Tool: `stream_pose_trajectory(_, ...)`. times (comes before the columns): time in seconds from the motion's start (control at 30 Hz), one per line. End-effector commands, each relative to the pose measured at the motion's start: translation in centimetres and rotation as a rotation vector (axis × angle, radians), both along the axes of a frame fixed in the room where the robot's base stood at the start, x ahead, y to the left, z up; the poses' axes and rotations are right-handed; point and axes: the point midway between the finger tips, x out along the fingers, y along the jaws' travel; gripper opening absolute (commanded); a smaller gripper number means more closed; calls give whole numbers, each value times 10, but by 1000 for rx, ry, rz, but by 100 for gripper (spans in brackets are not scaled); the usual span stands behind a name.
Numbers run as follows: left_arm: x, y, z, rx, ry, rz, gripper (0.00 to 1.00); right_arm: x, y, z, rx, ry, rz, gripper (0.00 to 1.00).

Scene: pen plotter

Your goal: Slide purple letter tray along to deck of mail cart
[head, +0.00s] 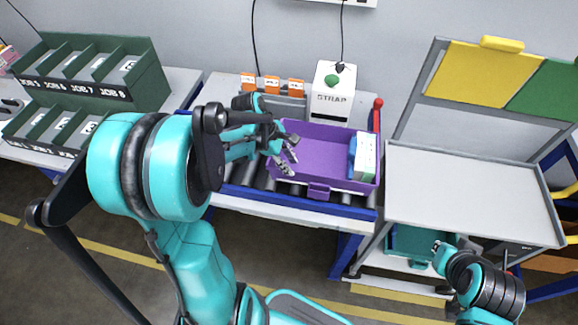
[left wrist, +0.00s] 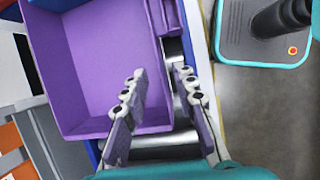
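The purple letter tray (head: 315,150) sits on the roller bench, with a white and blue box (head: 365,156) inside at its right end. The mail cart deck (head: 468,190) is a bare pale grey surface just right of the bench. My left gripper (head: 288,160) is over the tray's left part, its fingers apart and empty. In the left wrist view, one finger of the left gripper (left wrist: 160,115) overlaps the tray's (left wrist: 100,60) near-left corner and the other is outside its front wall; contact cannot be told. My right gripper (head: 439,256) is low before the cart, its fingers unclear.
A blue rail (head: 290,203) runs along the bench front, and a post with a red knob (head: 378,103) stands at its right end. A white STRAP box (head: 332,92) is behind the tray. Green job bins (head: 90,70) stand left. The cart's back holds yellow and green panels.

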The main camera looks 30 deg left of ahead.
Motion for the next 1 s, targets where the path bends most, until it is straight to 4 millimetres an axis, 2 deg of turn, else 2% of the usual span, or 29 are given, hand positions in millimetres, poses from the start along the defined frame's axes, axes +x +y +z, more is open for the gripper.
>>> stream_pose_trajectory(0.5, 2, 1, -9, -17, 17, 31, 28, 0, 0, -3, 0, 0, 0, 0)
stream_pose_trajectory(1.0, 15, -22, -70, -16, 17, 30, 28, 0, 0, -28, 0, 0, 0, 0)
